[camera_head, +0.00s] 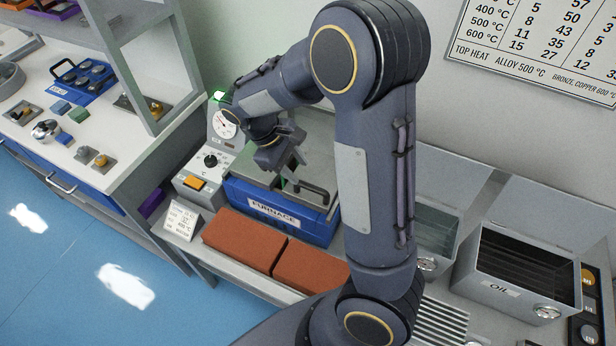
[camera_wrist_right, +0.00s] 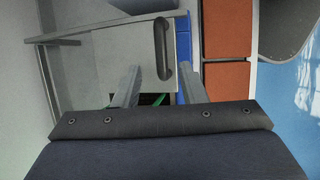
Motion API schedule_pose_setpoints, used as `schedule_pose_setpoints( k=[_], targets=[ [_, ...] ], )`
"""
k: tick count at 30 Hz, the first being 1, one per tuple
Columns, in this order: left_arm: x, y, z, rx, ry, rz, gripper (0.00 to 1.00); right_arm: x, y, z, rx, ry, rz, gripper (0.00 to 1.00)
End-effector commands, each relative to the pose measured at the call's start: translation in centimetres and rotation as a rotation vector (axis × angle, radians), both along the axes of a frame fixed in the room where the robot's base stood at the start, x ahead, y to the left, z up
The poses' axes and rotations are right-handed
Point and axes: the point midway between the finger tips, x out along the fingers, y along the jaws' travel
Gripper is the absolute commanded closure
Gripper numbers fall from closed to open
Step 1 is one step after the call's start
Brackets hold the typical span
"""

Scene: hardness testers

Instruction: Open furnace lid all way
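The furnace (camera_head: 275,208) is a blue box with a white FURNACE label, on the bench at the centre of the head view. Its grey lid (camera_head: 247,165) has a dark bar handle (camera_head: 305,190) near the front edge; my arm hides part of the lid, so how far it is open is unclear. My right gripper (camera_head: 290,170) is over the lid, close to the handle. In the right wrist view, the gripper's (camera_wrist_right: 159,85) two fingers are spread apart with nothing between them. The lid (camera_wrist_right: 112,55) and handle (camera_wrist_right: 164,50) lie beyond the fingertips. My left gripper is out of view.
A control unit with a dial (camera_head: 212,160) and orange switch stands left of the furnace. Reddish bricks (camera_head: 243,240) lie in front. An open OIL tank (camera_head: 520,270) is at right. A shelved side bench (camera_head: 110,150) stands at left.

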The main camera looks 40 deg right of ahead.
Motion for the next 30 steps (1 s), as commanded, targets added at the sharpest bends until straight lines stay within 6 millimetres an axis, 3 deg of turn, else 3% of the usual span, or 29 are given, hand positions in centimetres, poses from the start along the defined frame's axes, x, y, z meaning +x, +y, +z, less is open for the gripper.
schedule_pose_setpoints(
  k=[12, 23, 30],
  targets=[
    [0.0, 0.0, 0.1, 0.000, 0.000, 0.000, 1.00, -1.7, -2.0, -5.5, 0.003, 0.002, -0.003, 0.62],
    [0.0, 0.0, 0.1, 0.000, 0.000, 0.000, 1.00, -1.9, -2.3, -6.2, 0.003, 0.000, -0.003, 0.62],
    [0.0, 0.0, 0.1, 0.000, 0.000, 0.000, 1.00, -1.8, -2.2, -6.1, 0.004, -0.001, -0.003, 0.92]
  ],
)
